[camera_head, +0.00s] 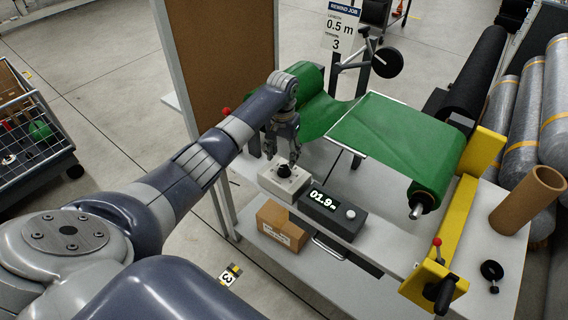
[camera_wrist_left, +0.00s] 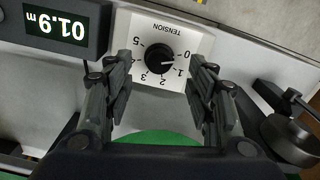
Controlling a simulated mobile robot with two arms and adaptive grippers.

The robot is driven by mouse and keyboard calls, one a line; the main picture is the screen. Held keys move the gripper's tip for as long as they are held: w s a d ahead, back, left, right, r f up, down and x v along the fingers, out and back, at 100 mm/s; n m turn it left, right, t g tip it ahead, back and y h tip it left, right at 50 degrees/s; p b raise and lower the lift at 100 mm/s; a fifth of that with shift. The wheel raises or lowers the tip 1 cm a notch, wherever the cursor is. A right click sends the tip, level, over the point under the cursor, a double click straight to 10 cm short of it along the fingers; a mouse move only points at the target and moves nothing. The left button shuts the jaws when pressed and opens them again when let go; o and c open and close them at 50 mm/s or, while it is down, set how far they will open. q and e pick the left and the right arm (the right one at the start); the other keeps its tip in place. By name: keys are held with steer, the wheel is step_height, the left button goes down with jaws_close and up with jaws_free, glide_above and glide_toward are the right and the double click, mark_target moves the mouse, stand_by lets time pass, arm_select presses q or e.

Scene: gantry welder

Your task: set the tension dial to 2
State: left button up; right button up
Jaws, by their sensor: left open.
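The tension dial is a black round knob (camera_wrist_left: 160,59) on a white plate (camera_wrist_left: 195,38) marked TENSION, with numbers 0 to 5 around it. Its white pointer mark looks to point between 0 and 1. In the head view the knob (camera_head: 284,170) sits on a pale box (camera_head: 272,183) at the bench's near edge. My left gripper (camera_head: 284,157) is open just above it. In the wrist view its fingers (camera_wrist_left: 161,62) stand on either side of the knob, with clear gaps. My right gripper is not in view.
Next to the dial stands a dark counter box (camera_head: 335,215) reading 01.9 m. Green material (camera_head: 395,135) runs over the bench to a roller. A cardboard box (camera_head: 281,226) sits below. A yellow frame (camera_head: 455,225) stands at right.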

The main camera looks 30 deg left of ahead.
mark_target(284, 168)
arm_select(q)
step_height(284, 168, down, 4)
steer(key=shift+w+r, duration=0.1)
steer(key=shift+r, duration=0.1)
step_height(284, 168, down, 3)
steer(key=shift+w+r, duration=0.1)
steer(key=shift+r, duration=0.05)
steer(key=shift+c, duration=0.6)
steer(key=c, duration=0.9)
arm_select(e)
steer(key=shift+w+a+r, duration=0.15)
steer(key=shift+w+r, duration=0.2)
